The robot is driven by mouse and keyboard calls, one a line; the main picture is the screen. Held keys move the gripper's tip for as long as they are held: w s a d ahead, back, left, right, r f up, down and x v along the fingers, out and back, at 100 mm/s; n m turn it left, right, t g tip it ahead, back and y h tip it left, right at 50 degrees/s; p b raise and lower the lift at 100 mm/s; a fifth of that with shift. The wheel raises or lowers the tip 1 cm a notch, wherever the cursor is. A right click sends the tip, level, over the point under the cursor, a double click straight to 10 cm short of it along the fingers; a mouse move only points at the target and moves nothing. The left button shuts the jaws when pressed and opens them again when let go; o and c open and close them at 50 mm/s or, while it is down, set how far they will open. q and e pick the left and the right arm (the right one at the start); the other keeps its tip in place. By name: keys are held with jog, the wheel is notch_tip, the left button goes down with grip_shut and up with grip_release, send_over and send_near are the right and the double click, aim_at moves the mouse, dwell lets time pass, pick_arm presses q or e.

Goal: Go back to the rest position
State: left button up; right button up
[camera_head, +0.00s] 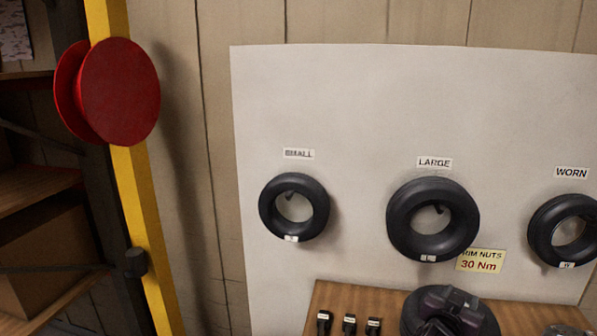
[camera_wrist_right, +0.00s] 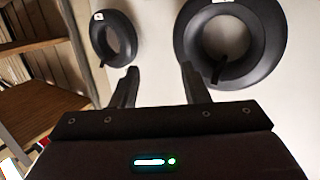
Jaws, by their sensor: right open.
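My right gripper (camera_head: 450,312) shows at the bottom of the camera_head view, in front of a dark round thing (camera_head: 412,315) on the wooden bench. In the right wrist view its two fingers stand well apart, with nothing between the fingertips (camera_wrist_right: 160,78). Beyond the fingers hang a smaller black tyre (camera_wrist_right: 104,50) and a larger black tyre (camera_wrist_right: 268,40). My left gripper is not in view.
A pale board carries a small tyre (camera_head: 267,205), a large tyre (camera_head: 398,222) and a worn tyre (camera_head: 540,238) on pegs. The wooden bench (camera_head: 335,295) holds several small black items. A red spool (camera_head: 120,92) and yellow post (camera_head: 140,215) stand left.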

jog(key=s+a+f+n+g+y, duration=0.1)
jog(key=s+a+f+n+y, duration=0.4)
jog(key=s+a+f+y, duration=0.35)
jog(key=s+a+f+n+g+y, duration=0.1)
jog(key=s+a+f+n+g, duration=0.15)
jog(key=s, duration=0.45)
jog(key=s+a+f+n+g+y, duration=0.1)
jog(key=s+a+g, duration=0.2)
jog(key=s, duration=0.4)
jog(key=s+a+f+n+g+y, duration=0.1)
jog(key=s+a+n+g, duration=0.15)
jog(key=s, duration=0.55)
notch_tip(320, 180, down, 39)
jog(key=s+g+b, duration=0.1)
jog(key=s+b, duration=0.1)
jog(key=b, duration=0.7)
pick_arm(q)
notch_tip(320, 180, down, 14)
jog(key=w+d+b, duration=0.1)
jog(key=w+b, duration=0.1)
jog(key=b, duration=0.3)
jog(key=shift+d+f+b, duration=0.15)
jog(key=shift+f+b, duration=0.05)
jog(key=shift+b, duration=0.1)
pick_arm(e)
jog(key=s+d+f+g, duration=0.1)
jog(key=s+d+f, duration=0.2)
jog(key=s+f, duration=1.6)
notch_tip(320, 180, down, 4)
jog(key=shift+d+r, duration=0.15)
